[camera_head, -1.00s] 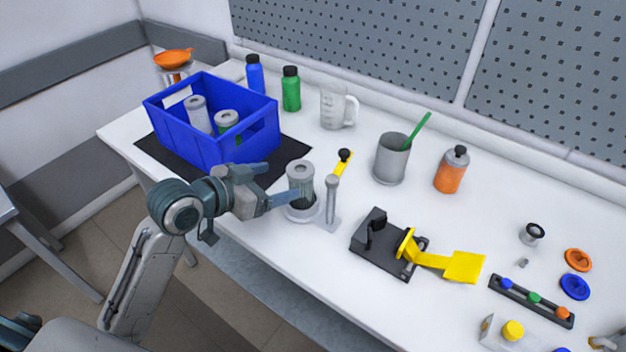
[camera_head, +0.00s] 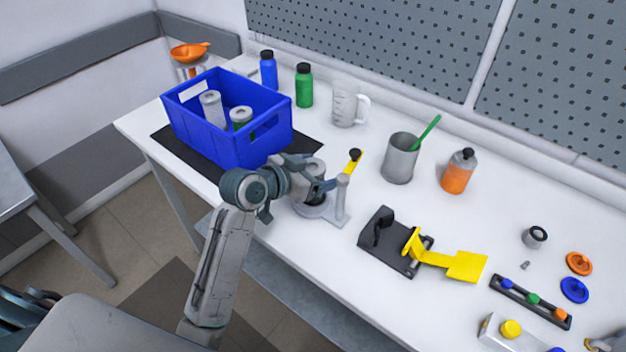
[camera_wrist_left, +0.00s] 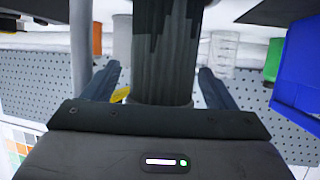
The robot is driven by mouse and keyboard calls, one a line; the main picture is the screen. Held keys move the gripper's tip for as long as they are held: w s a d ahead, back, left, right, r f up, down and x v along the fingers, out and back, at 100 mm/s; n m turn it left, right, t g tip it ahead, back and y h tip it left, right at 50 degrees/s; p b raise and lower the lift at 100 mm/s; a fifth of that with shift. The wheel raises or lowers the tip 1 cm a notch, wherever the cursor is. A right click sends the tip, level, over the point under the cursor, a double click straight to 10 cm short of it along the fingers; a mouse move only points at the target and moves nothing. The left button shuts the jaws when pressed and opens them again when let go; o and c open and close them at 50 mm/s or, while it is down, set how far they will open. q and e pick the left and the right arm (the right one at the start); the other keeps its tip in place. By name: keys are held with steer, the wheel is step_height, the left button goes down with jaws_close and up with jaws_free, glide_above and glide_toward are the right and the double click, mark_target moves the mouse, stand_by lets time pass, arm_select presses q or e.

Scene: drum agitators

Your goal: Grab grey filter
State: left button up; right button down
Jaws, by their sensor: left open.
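A grey filter (camera_head: 313,168) stands upright in a round grey holder (camera_head: 313,207) with a post on its right, near the table's front edge. In the left wrist view the dark ribbed filter body (camera_wrist_left: 167,60) stands between the two fingers. My left gripper (camera_head: 318,187) is open, with its fingers at the filter's sides; whether they touch it I cannot tell. The arm hides part of the filter and holder. Other filters (camera_head: 211,108) stand in the blue crate. My right gripper does not show clearly in any view.
The blue crate (camera_head: 212,143) stands on a black mat just left of my gripper. A yellow-handled black device (camera_head: 395,243) lies to the right. A grey mug (camera_head: 399,160), a clear jug (camera_head: 345,105) and bottles stand behind. The table's front edge is close.

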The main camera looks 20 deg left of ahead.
mark_target(318, 163)
arm_select(q)
steer(key=shift+w+d, duration=0.1)
steer(key=shift+w, duration=0.05)
steer(key=shift+c, duration=1.3)
steer(key=c, duration=0.8)
steer(key=shift+c, duration=0.2)
steer(key=shift+r+b, duration=0.3)
steer(key=shift+r, duration=0.25)
step_height(318, 163, up, 2)
steer(key=shift+r+b, duration=0.2)
steer(key=shift+b, duration=0.2)
steer(key=s+a+r+b, duration=0.1)
steer(key=s+a+b, duration=0.2)
steer(key=s+a, duration=0.7)
steer(key=shift+a+r, duration=0.15)
steer(key=shift+a, duration=1.1)
